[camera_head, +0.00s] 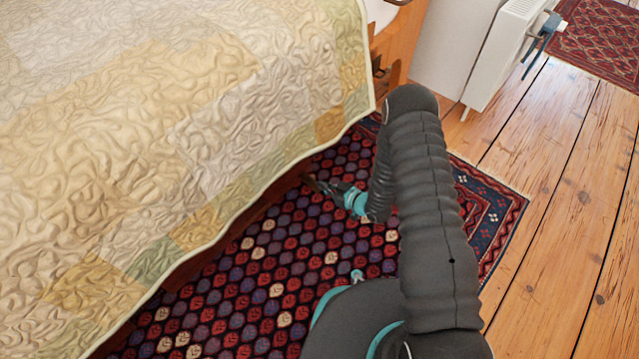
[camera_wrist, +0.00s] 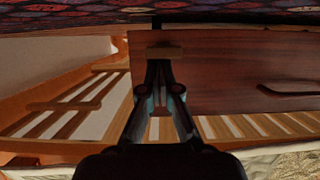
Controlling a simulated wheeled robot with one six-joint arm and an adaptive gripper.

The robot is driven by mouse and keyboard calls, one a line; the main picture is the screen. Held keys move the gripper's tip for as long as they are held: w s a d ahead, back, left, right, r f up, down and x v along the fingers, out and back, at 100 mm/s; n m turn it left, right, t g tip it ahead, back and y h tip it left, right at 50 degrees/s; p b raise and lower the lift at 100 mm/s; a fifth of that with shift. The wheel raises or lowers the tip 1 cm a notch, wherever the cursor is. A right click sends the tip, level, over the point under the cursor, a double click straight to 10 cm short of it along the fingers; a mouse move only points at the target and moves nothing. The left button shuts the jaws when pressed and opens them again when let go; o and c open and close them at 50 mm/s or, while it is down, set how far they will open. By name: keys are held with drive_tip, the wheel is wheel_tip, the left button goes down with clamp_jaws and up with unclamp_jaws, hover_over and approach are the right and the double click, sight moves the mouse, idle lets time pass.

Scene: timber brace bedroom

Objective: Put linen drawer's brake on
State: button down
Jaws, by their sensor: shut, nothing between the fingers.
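The linen drawer (camera_wrist: 230,75) has a dark reddish-brown wooden front in the wrist view, with a dark handle (camera_wrist: 288,90) at the right. Only a thin strip of reddish wood shows below the quilt in the head view. A small lighter wooden block (camera_wrist: 164,52), perhaps the brake, lies across the drawer front near its left end. My gripper (camera_wrist: 159,66) is shut and empty, its fingertips at this block; I cannot tell whether they touch it.
The quilt (camera_head: 180,120) hangs over the bed side. Bed slats (camera_wrist: 75,105) show past the drawer in the wrist view. A patterned rug (camera_head: 290,260) covers the floor by the bed. A white radiator (camera_head: 500,55) stands at the back; bare boards (camera_head: 560,200) are clear at right.

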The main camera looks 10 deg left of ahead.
drive_tip(key=shift+s+d+f, duration=0.15)
drive_tip(key=shift+s+f, duration=0.05)
drive_tip(key=shift+f, duration=0.25)
drive_tip(key=shift+s+d+f, duration=0.15)
drive_tip(key=shift+s+f, duration=0.05)
drive_tip(key=shift+f, duration=0.2)
drive_tip(key=shift+r, duration=0.1)
wheel_tip(320, 180, up, 6)
drive_tip(key=p, duration=0.3)
drive_tip(key=s+d+f, duration=0.1)
drive_tip(key=d, duration=0.1)
drive_tip(key=s+d+f, duration=0.2)
drive_tip(key=d, duration=0.1)
drive_tip(key=s+d+f, duration=0.1)
drive_tip(key=d, duration=0.1)
drive_tip(key=shift+s+d+f, duration=0.2)
